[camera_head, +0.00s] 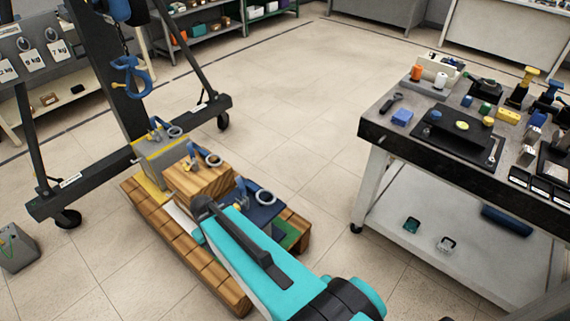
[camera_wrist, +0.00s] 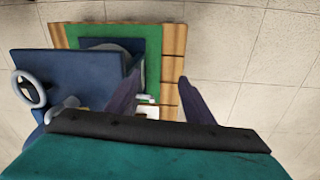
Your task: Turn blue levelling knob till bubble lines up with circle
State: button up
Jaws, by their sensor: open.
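A dark levelling plate (camera_head: 450,140) lies on the workbench at the right of the head view. A small blue knob (camera_head: 435,115) stands at its back left, and a yellow-green disc (camera_head: 461,125), perhaps the bubble level, sits near its middle. The bubble and circle are too small to make out. My gripper (camera_wrist: 158,88) shows in the wrist view with its two dark fingers apart and nothing between them. It is over the wooden pallet's green mat (camera_wrist: 153,65), well away from the levelling plate. The wrist view does not show the knob.
The pallet (camera_head: 165,237) carries blocks with ring-handled fittings. A blue block with a grey ring (camera_wrist: 30,88) is close left of my gripper. A black hoist frame (camera_head: 110,80) stands behind the pallet. Clear floor (camera_head: 310,150) lies between pallet and workbench (camera_head: 385,139), whose top is crowded.

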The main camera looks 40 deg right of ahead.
jog(key=s+a+f+g+b, duration=0.1)
jog(key=s+f+b, duration=0.4)
jog(key=f, duration=0.5)
jog(key=s+a+f+g+b, duration=0.2)
jog(key=s+f+b, duration=0.3)
jog(key=s+f, duration=0.5)
jog(key=s+a+f+g+b, duration=0.1)
jog(key=s+f+b, duration=0.5)
jog(key=f, duration=0.6)
jog(key=shift+s+a+g+y, duration=0.3)
jog(key=shift+s+a+g, duration=0.15)
jog(key=shift+s, duration=0.6)
jog(key=shift+c, duration=0.5)
jog(key=c, duration=0.3)
jog(key=shift+a, duration=0.1)
